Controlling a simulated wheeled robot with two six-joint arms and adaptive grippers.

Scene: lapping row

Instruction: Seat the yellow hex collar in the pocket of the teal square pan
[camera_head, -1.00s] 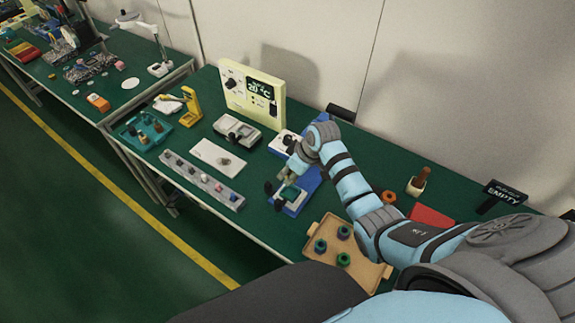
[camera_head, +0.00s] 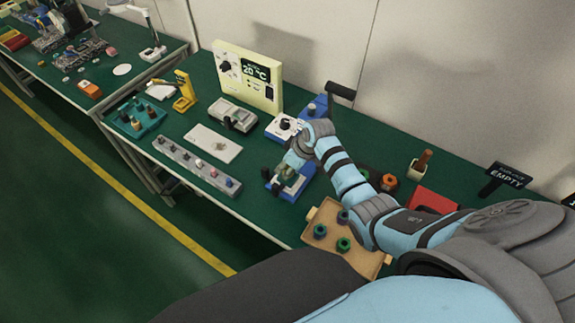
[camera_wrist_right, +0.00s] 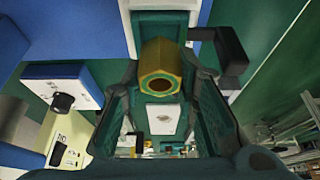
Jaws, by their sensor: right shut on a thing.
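The yellow hex collar (camera_wrist_right: 161,70) shows in the right wrist view, its open hex end facing the camera, between the fingers of my right gripper. In the head view my right gripper (camera_head: 287,173) is low over a blue fixture (camera_head: 302,184) with dark clamps. It is shut on the collar. The teal square pan (camera_wrist_right: 160,16) shows behind the collar at the top of the wrist view, partly hidden by it. I cannot tell whether the collar touches the pan's pocket. In the head view my gripper covers most of the pan and the collar. My left gripper is not in view.
A tan tray (camera_head: 328,262) with several dark and green collars stands near the front edge. A blue box with a knob (camera_head: 284,126) is behind the fixture. A grey strip of knobs (camera_head: 198,165) and a white plate (camera_head: 213,143) lie left. An orange nut (camera_head: 389,182) lies right.

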